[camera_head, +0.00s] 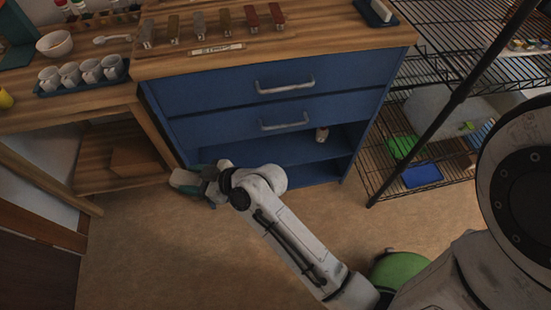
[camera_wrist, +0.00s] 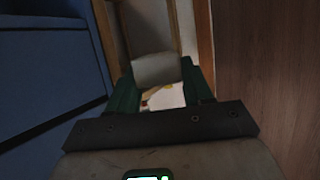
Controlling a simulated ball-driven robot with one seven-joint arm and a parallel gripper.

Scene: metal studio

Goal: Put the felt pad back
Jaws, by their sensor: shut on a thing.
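My gripper (camera_head: 186,180) is low at the left front corner of the blue cabinet, above the floor. In the wrist view my gripper (camera_wrist: 160,85) has its green fingers on both sides of a pale grey block-like piece (camera_wrist: 157,68), which looks like the felt pad. It is held between the fingertips, with its far side hidden.
The blue cabinet (camera_head: 240,108) has two closed drawers and an open lower shelf with a small jar (camera_head: 321,134). A wooden side table (camera_head: 60,112) bears a tray of cups (camera_head: 85,87). A wire rack (camera_head: 435,110) stands right. The floor (camera_head: 150,250) in front is clear.

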